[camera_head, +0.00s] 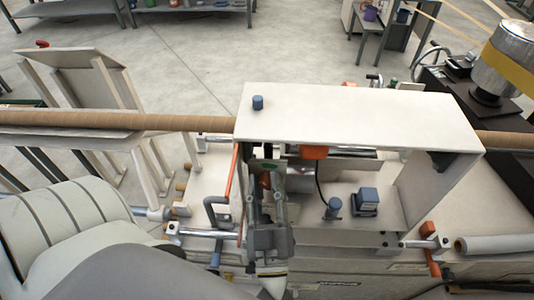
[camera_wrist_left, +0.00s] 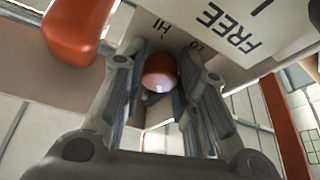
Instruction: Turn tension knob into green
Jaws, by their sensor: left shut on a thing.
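The tension knob (camera_wrist_left: 160,72) shows in the left wrist view as a round red-orange end with a pale lower edge. It sits between the two fingers of my left gripper (camera_wrist_left: 158,85), which is shut on it. The printed marks HI, LO and FREE are on the pale panel (camera_wrist_left: 205,30) around the knob. In the head view my left gripper (camera_head: 266,188) reaches under the white top of the machine (camera_head: 365,110). My right gripper is not in view.
An orange handle (camera_wrist_left: 78,28) is close beside the left finger in the wrist view. A long brown tube (camera_head: 110,121) runs across the machine. Blue knobs (camera_head: 333,207) and an orange block (camera_head: 313,152) lie right of the gripper. Grey floor is open behind.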

